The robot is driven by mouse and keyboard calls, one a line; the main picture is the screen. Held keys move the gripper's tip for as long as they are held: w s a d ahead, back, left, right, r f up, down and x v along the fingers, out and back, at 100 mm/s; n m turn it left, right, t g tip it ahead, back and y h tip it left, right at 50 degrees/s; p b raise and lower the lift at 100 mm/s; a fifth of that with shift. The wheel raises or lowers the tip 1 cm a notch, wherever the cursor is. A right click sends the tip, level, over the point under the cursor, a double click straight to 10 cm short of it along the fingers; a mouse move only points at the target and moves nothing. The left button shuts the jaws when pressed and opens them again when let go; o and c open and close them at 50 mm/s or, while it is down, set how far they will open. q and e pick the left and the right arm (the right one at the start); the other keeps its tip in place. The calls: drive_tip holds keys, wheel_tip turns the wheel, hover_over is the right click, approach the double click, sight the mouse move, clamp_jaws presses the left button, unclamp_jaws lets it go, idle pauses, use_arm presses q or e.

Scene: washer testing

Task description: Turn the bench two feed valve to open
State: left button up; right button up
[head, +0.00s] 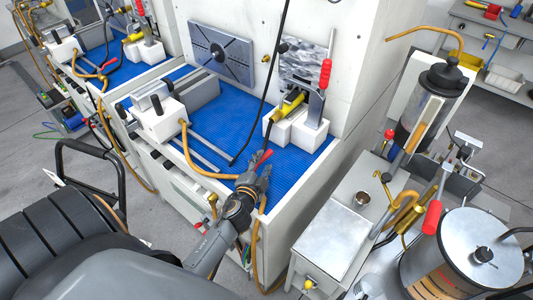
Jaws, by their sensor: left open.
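My left gripper (258,174) is open at the front edge of the blue-matted test bench (222,100) in the middle of the head view. A small red handle (262,158) shows right at its fingertips; I take it for the feed valve's handle. The gripper hides the valve body, so I cannot tell the handle's exact setting or whether the fingers touch it. An orange hose (190,155) runs over the mat towards this spot. No label tells which bench is number two. My right gripper is not in view.
A white clamp block (158,118) and a red-handled toggle clamp (325,75) stand on the bench. A black cable (272,90) hangs close to my gripper. At right are a grey cart (330,240) and a metal drum (470,245). A similar bench stands at upper left.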

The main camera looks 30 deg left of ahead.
sight(264, 161)
use_arm(q)
drive_tip(key=shift+x, duration=2.3)
clamp_jaws()
